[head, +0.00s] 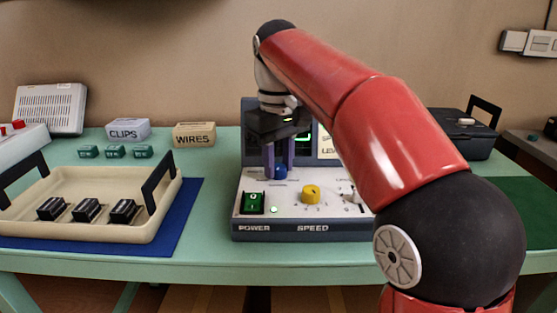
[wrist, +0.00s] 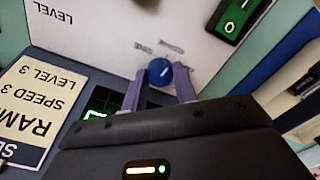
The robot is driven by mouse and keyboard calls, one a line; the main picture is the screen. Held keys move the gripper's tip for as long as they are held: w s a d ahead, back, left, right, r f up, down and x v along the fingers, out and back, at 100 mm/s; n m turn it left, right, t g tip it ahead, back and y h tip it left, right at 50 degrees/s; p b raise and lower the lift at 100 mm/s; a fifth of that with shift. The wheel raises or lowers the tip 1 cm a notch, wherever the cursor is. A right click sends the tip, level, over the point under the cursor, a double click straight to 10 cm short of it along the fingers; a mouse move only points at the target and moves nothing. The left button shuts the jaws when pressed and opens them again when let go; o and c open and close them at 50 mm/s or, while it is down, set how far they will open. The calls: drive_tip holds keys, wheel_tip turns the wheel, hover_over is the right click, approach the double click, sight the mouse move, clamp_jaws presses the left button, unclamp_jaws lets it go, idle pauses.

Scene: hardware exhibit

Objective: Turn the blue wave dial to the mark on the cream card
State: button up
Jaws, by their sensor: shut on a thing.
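The blue wave dial (head: 281,173) sits on the white top of the console, behind the yellow speed dial; it also shows in the wrist view (wrist: 160,73). My gripper (head: 280,168) points down with its two purple fingers on either side of the blue dial, shut on it. A pale line shows on the dial's top; the small labels around it are too blurred to read. The cream card (wrist: 38,108) stands upside down in the wrist view, reading "RAM...", "SPEED 3" and "LEVEL 3"; its top line is cut off. In the head view my arm hides much of the card (head: 327,148).
The yellow speed dial (head: 311,194) and green power switch (head: 253,202) are close to my gripper. A dark screen with a green trace stands behind it. A cream tray (head: 60,228) with black parts is at left, a dark case (head: 462,139) at right.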

drive_tip(key=m, duration=0.3)
drive_tip(key=shift+m, duration=0.4)
drive_tip(key=shift+r+m, duration=0.1)
drive_tip(key=shift+m, duration=1.7)
drive_tip(key=o, duration=0.7)
